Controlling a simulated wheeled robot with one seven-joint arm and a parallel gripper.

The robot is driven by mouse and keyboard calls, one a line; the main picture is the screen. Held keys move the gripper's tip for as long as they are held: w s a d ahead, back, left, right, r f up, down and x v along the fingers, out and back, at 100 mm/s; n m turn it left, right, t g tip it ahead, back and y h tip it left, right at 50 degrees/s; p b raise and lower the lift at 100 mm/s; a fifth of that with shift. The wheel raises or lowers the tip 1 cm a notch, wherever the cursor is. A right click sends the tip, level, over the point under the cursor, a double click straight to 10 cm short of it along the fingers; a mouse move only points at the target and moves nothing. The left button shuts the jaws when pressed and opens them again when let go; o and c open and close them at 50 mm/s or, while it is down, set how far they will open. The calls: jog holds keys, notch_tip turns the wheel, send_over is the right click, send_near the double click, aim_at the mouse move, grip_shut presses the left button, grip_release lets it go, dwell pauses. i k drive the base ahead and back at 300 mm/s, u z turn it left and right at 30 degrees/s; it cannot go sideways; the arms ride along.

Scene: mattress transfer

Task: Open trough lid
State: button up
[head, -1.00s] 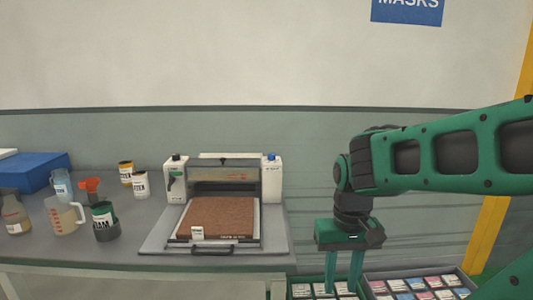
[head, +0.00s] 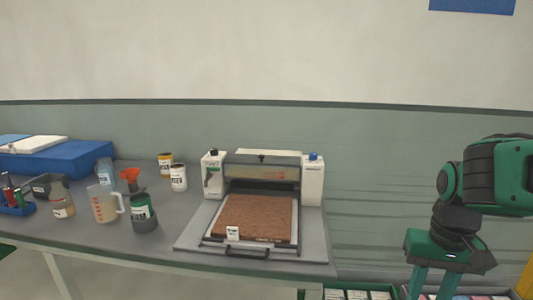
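A bench-top machine (head: 312,181) with two white side posts stands on the grey table. A trough-like crosspiece with a see-through or tan front spans the posts, and a small dark knob sits on its top bar (head: 262,157). This looks like the trough lid, lying flat; I cannot tell its edges clearly. A brown textured slab (head: 255,217) lies in the tray in front, which has a dark handle (head: 247,253). My gripper (head: 432,290) hangs at lower right, away from the machine and pointing down. Its two green fingers are apart with nothing visible between them; the tips are cut off.
A jug (head: 104,204), a dark green jar (head: 144,213), a spray bottle, several other bottles and tubs, and a blue box (head: 60,160) stand on the table's left. Bins with packets (head: 355,294) lie low at the bottom right. Wall space right of the machine is free.

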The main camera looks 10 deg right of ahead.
aim_at(250, 159)
jog(key=i, duration=0.95)
jog(key=u, duration=0.05)
